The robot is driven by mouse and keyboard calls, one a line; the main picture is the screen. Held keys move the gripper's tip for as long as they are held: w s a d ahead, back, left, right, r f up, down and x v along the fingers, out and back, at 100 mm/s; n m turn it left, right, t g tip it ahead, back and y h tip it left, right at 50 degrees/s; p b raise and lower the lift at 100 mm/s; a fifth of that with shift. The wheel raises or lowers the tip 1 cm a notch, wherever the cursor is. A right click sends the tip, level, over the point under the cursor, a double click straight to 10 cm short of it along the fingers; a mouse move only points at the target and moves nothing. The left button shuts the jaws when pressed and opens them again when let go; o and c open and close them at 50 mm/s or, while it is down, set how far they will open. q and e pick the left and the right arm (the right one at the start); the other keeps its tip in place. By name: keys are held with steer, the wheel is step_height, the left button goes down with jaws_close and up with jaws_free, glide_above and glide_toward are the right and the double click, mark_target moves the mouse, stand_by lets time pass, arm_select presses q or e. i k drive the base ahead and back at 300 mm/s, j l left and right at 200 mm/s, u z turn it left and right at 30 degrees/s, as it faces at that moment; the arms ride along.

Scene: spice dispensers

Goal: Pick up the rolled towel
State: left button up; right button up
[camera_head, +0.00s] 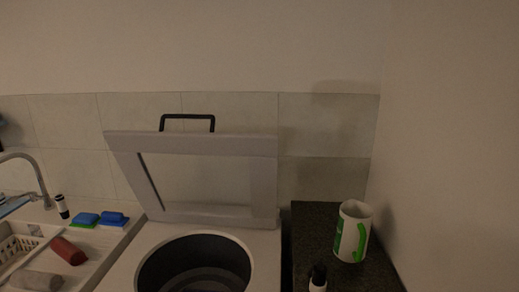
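A grey roll (36,280) lies at the lower left, beside the sink area, and looks like a rolled towel. A dark red roll (68,250) lies on the light surface just above and to the right of it. It is also roll-shaped, and I cannot tell for sure which of the two is the towel. Neither of my grippers shows in the head view.
A white basket (18,247), a faucet (42,185), a small black-and-white bottle (62,206) and blue-green sponges (85,218) are at left. An appliance with a raised lid (205,144) and round well (196,265) fills the middle.

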mark_target(70, 253)
steer(key=i+j+u, duration=0.1)
steer(key=u, duration=1.25)
